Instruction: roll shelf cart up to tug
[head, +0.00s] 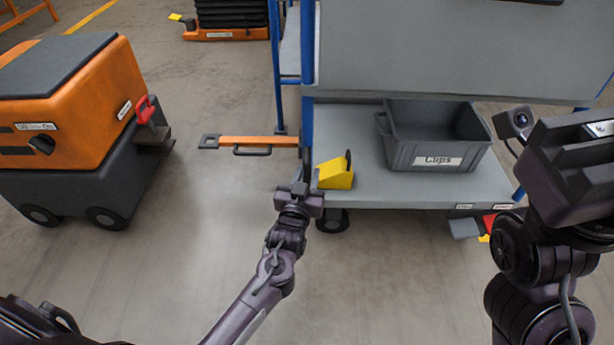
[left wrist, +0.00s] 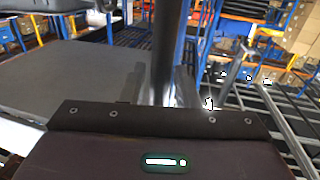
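The shelf cart has blue posts and grey shelves, with its lower shelf (head: 400,188) at centre right. Its orange tow bar (head: 258,141) sticks out left, ending in a dark eye (head: 209,141). The orange and black tug (head: 75,115) stands at the left with a red hitch part (head: 146,110); a gap of floor separates eye and tug. My left gripper (head: 300,194) is at the cart's left front post (head: 307,60). My right gripper (head: 585,140) is at the right, fingers unclear.
A grey bin labelled Clips (head: 436,150) and a yellow wedge (head: 336,173) rest on the lower shelf. Grey, red and yellow parts (head: 466,229) show under its right front corner. An orange-based machine (head: 225,25) stands behind. The floor between cart and tug is clear.

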